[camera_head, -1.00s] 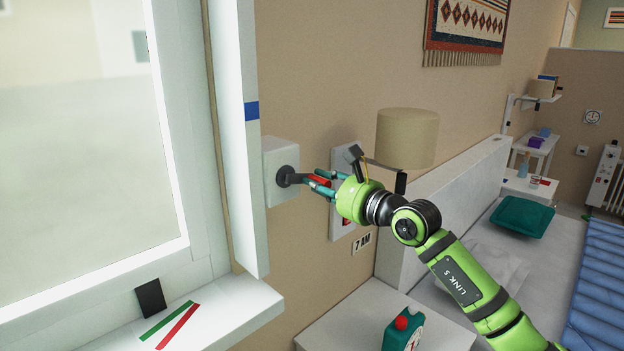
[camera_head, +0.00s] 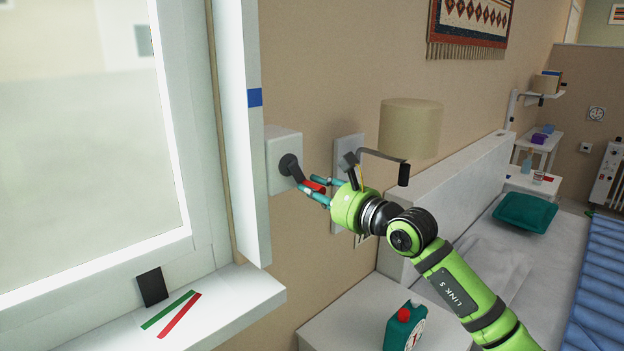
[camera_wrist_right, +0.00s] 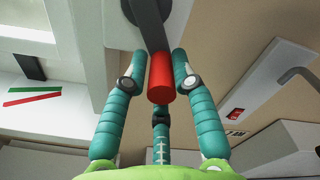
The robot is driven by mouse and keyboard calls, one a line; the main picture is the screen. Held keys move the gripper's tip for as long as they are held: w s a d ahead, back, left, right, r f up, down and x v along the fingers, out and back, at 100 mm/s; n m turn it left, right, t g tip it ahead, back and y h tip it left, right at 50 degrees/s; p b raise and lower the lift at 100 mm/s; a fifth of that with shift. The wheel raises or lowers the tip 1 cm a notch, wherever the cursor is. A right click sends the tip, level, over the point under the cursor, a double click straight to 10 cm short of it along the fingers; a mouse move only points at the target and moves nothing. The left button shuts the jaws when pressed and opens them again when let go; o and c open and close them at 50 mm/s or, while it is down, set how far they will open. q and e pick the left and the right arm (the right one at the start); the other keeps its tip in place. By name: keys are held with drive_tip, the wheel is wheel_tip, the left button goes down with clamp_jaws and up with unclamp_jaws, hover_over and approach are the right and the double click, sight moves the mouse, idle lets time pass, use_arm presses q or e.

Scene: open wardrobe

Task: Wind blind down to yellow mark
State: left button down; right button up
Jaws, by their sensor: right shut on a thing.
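A crank sits on a white wall box (camera_head: 283,148) right of the window. Its dark arm (camera_head: 293,169) slants down to the right from the hub and ends in a red handle (camera_head: 314,186). My right gripper (camera_head: 312,189) has its teal fingers around the red handle. In the right wrist view the red handle (camera_wrist_right: 160,80) lies between the fingers, with the dark crank arm (camera_wrist_right: 147,22) beyond it. A blue mark (camera_head: 255,97) is on the white upright beside the window. I see no yellow mark and no blind edge. My left gripper is out of view.
Below are a bedside top with a green bottle (camera_head: 404,328) and the window sill (camera_head: 238,302) with green and red strips.

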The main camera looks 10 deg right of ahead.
drive_tip(key=shift+r, duration=0.15)
drive_tip(key=shift+s+a+f, duration=0.35)
drive_tip(key=shift+s+a, duration=0.1)
drive_tip(key=shift+a, duration=0.25)
drive_tip(key=shift+s+a+r, duration=0.1)
drive_tip(key=shift+s+a+r+p, duration=0.15)
drive_tip(key=shift+s+a+p, duration=0.15)
drive_tip(key=shift+a, duration=0.25)
drive_tip(key=shift+s+a+r, duration=0.1)
drive_tip(key=shift+s+a, duration=0.1)
drive_tip(key=shift+a, duration=0.1)
